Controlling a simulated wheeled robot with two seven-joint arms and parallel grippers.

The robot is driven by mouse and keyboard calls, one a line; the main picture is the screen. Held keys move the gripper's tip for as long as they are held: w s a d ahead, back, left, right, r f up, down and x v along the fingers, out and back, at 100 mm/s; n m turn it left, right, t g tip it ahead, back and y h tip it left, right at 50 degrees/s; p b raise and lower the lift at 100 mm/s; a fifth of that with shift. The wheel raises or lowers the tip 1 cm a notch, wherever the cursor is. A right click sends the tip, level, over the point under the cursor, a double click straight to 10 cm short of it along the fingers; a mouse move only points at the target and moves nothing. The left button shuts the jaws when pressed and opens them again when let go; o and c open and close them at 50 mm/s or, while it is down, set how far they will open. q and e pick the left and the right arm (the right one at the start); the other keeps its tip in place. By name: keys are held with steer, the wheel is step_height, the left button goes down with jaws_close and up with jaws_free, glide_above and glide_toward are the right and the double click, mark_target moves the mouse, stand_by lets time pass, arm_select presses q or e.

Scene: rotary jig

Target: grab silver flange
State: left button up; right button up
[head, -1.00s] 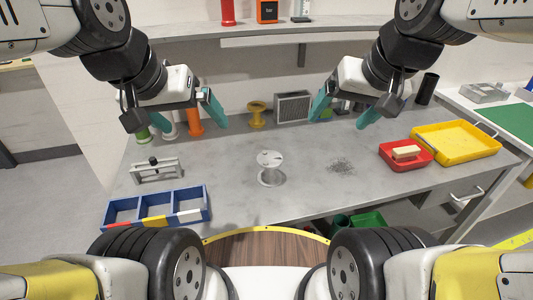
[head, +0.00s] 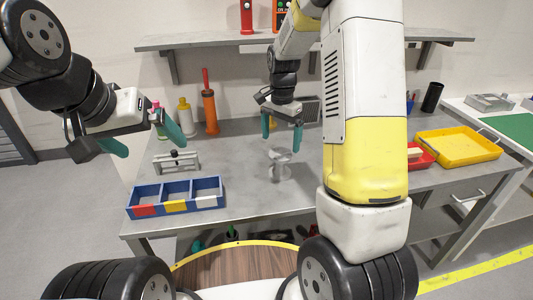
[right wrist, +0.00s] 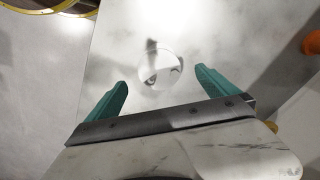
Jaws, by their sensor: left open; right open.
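The silver flange (head: 280,160), a pale round metal piece with a flat top, stands upright near the middle of the grey workbench (head: 240,180). My right gripper (head: 282,133) is open and empty above it, fingers pointing down. In the right wrist view the flange (right wrist: 160,70) shows as a bright disc with dark marks, beyond and between the open fingertips (right wrist: 161,82); they look apart from it. My left gripper (head: 152,148) is open and empty over the left side of the bench.
A blue divided bin (head: 176,207) and a grey metal fixture (head: 176,160) lie left of the flange. An orange bottle (head: 209,112) stands behind. A yellow tray (head: 458,146) and a red tray (head: 420,160) are on the right. My right arm hides part of the bench.

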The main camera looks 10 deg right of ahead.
mark_target(281, 154)
step_height(281, 154, down, 7)
steer(key=shift+d+f, duration=0.1)
steer(key=shift+f, duration=0.1)
steer(key=shift+c, duration=0.2)
steer(key=shift+r, duration=0.1)
steer(key=c, duration=1.7)
